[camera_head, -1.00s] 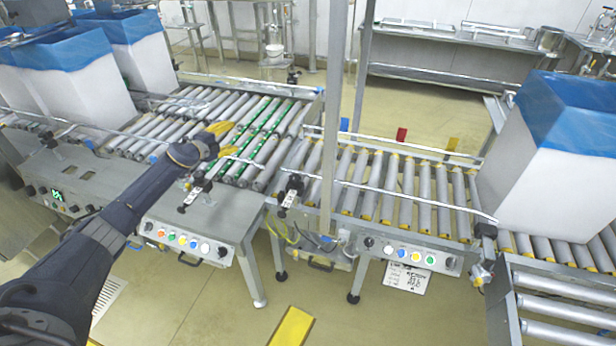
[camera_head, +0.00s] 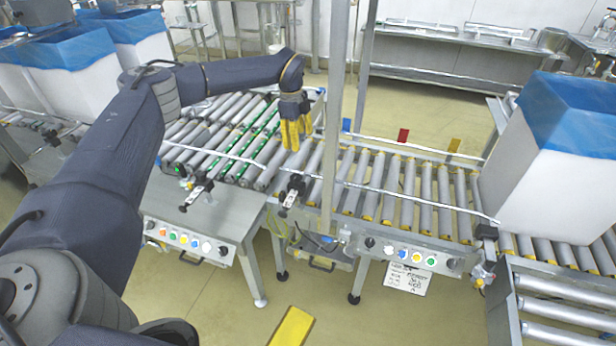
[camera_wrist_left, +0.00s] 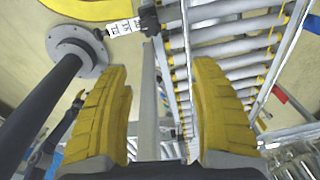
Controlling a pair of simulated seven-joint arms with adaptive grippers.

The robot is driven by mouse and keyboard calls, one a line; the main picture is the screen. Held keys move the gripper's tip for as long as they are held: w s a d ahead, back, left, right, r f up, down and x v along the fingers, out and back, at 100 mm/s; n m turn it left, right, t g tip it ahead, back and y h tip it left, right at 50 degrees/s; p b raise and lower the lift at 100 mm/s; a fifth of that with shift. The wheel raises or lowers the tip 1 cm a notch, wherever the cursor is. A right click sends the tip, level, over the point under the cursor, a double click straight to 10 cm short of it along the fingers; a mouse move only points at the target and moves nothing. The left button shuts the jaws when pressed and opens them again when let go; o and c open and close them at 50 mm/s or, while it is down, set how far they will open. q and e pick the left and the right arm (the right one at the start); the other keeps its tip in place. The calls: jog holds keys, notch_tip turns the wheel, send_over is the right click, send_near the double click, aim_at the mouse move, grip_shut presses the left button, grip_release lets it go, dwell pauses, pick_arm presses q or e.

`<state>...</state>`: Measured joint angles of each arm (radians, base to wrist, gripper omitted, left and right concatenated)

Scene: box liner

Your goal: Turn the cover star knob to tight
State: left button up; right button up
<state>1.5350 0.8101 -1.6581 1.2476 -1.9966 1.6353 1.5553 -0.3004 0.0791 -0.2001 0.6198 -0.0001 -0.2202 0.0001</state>
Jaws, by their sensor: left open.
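My left gripper (camera_head: 294,138) hangs fingers-down over the gap between the two roller conveyors. Its yellow fingers are apart and empty in the left wrist view (camera_wrist_left: 160,75). A small bracket with a pale marked strip (camera_head: 291,196) and dark knob-like parts stands below it at the left end of the right conveyor; the gripper is apart from it. A marked strip (camera_wrist_left: 124,27) with dark parts at both ends shows at the top of the left wrist view. A similar bracket (camera_head: 197,194) stands on the left conveyor. I cannot tell which dark part is the cover star knob.
A grey upright post (camera_head: 333,130) stands just right of the gripper. Metal guide rails (camera_head: 400,190) run along the conveyors. A white box with a blue liner (camera_head: 540,170) stands at the right. Button panels (camera_head: 410,256) face the front.

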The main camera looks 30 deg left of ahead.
pick_arm(q)
jog(key=y, duration=0.1)
send_near(296, 177)
jog(key=shift+n+g, duration=0.3)
jog(key=shift+n, duration=0.1)
jog(key=f, duration=0.9)
jog(key=shift+w+f, duration=0.35)
jog(key=shift+f, duration=0.05)
jog(key=c, duration=1.3)
